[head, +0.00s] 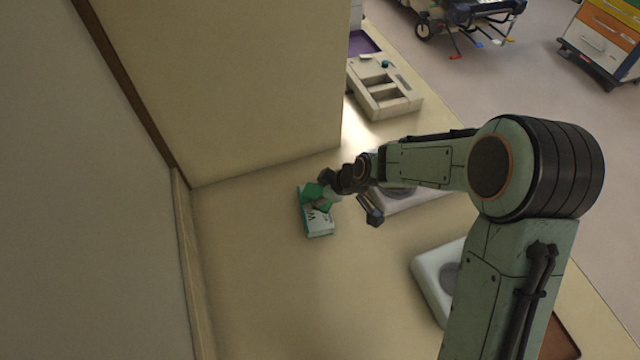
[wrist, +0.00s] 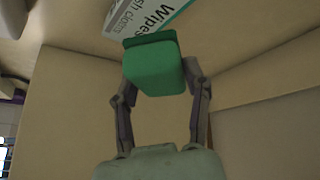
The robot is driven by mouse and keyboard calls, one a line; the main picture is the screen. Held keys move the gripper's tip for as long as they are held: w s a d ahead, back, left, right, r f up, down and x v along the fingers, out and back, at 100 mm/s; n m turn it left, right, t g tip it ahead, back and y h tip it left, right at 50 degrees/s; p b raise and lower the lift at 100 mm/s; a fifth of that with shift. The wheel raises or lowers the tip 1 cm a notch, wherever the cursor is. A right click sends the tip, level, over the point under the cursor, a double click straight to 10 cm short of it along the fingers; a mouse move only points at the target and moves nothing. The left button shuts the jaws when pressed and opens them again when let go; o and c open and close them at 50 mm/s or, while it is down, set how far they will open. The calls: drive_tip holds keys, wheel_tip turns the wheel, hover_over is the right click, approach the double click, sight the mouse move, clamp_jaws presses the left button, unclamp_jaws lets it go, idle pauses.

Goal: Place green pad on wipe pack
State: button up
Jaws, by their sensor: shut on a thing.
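The green pad (wrist: 155,68) is a small, thick block held between the two fingers of my gripper (wrist: 158,88) in the wrist view. In the head view the pad (head: 314,190) shows over the upper end of the wipe pack (head: 319,224). The wipe pack is a white and green box with printed lettering, lying on the counter. In the wrist view the wipe pack (wrist: 148,16) shows just past the pad's far edge. I cannot tell whether the pad touches it. My gripper (head: 325,192) is partly hidden by its own wrist in the head view.
A beige wall panel (head: 230,80) stands close behind the pack. A beige compartment tray (head: 384,90) sits further along the counter. A white dished item (head: 432,284) and another one (head: 405,203) lie near my arm. Bare counter (head: 260,280) lies in front of the pack.

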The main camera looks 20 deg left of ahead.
sight(315, 192)
drive_tip(key=f, duration=0.1)
drive_tip(key=w+a+f, duration=0.1)
drive_tip(key=w+f, duration=0.1)
drive_tip(key=shift+a, duration=0.3)
drive_tip(key=shift+w+a+f, duration=0.1)
drive_tip(key=shift+f, duration=0.75)
drive_tip(key=shift+w+a+f, duration=0.1)
drive_tip(key=shift+f, duration=0.75)
drive_tip(key=shift+f, duration=0.2)
drive_tip(key=o, duration=1)
drive_tip(key=shift+c, duration=0.2)
drive_tip(key=shift+r, duration=0.1)
drive_tip(key=v, duration=1.2)
drive_tip(key=shift+d+r, duration=0.15)
